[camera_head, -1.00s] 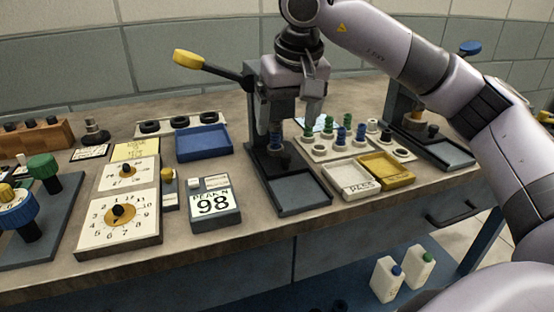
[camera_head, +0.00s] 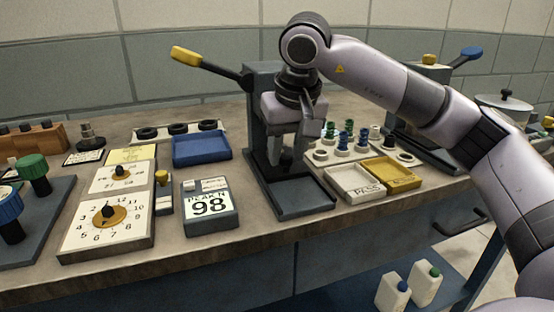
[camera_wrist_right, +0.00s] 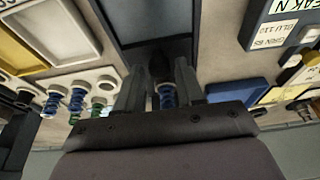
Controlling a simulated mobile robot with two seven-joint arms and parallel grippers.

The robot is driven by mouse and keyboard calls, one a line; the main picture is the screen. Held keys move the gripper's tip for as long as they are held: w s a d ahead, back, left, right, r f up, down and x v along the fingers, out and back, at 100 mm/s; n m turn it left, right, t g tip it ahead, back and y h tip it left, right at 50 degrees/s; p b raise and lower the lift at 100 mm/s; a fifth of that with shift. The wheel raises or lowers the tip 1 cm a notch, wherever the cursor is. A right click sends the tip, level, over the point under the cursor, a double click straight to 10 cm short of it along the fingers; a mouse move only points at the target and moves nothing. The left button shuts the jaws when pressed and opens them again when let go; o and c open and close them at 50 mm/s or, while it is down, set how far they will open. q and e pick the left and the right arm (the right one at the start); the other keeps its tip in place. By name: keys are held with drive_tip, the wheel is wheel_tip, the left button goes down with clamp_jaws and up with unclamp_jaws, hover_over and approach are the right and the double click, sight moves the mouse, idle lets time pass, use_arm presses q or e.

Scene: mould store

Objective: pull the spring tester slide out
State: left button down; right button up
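The spring tester (camera_head: 262,80) is a grey column with a yellow-tipped lever (camera_head: 187,56). Its dark slide (camera_head: 303,197), a shallow rectangular tray, lies at the column's foot and points toward the bench front. It also shows at the top of the right wrist view (camera_wrist_right: 150,28). My right gripper (camera_head: 282,160) points down over the slide's back end, in front of the column. Its fingers (camera_wrist_right: 158,72) stand apart, with a blue spring (camera_wrist_right: 167,96) seen between them. I cannot tell whether they touch anything. My left gripper is not in view.
A PEAK N display (camera_head: 210,208) reading 98 stands left of the slide. A white PASS tray (camera_head: 341,174) and a yellow tray (camera_head: 408,181) are close on the right, with springs behind them. A blue tray (camera_head: 200,148) lies back left. A second lever tester stands at right.

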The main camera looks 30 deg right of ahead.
drive_tip(key=c, duration=0.5)
drive_tip(key=shift+s, duration=0.1)
